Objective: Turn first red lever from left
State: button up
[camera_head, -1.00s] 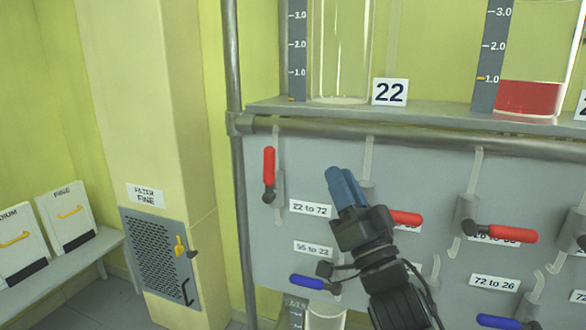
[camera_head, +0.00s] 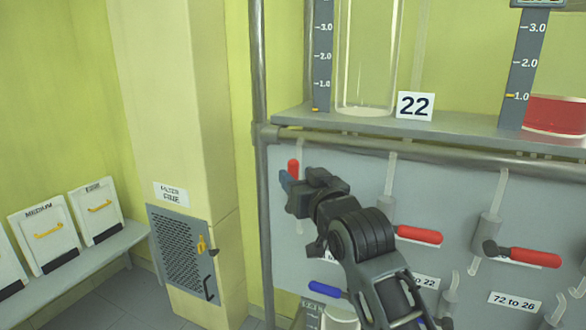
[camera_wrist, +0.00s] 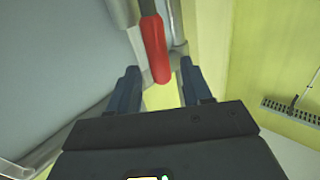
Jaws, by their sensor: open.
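The first red lever from the left (camera_head: 293,168) points upright on the grey panel (camera_head: 350,165). In the head view only its upper part shows; my gripper hides the rest. In the wrist view the red lever (camera_wrist: 155,48) lies between the two blue fingers, seen in line with the gap. My gripper (camera_wrist: 159,85) is open, with a finger on each side of the lever and no clear contact. In the head view my gripper (camera_head: 287,182) is at the panel's left edge, over the lever's lower part.
More red levers stick out sideways to the right, one near (camera_head: 418,234) and one further right (camera_head: 535,257). A blue lever (camera_head: 326,288) sits below. A metal post (camera_head: 261,100) stands just left of the panel. A shelf (camera_head: 450,126) with glass vessels is above.

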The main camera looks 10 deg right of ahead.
aim_at(295, 174)
jog(key=shift+w+a, duration=0.2)
jog(key=shift+w, duration=0.75)
jog(key=shift+w+a, duration=0.15)
jog(key=shift+w, duration=0.75)
jog(key=shift+c, duration=0.4)
grip_shut()
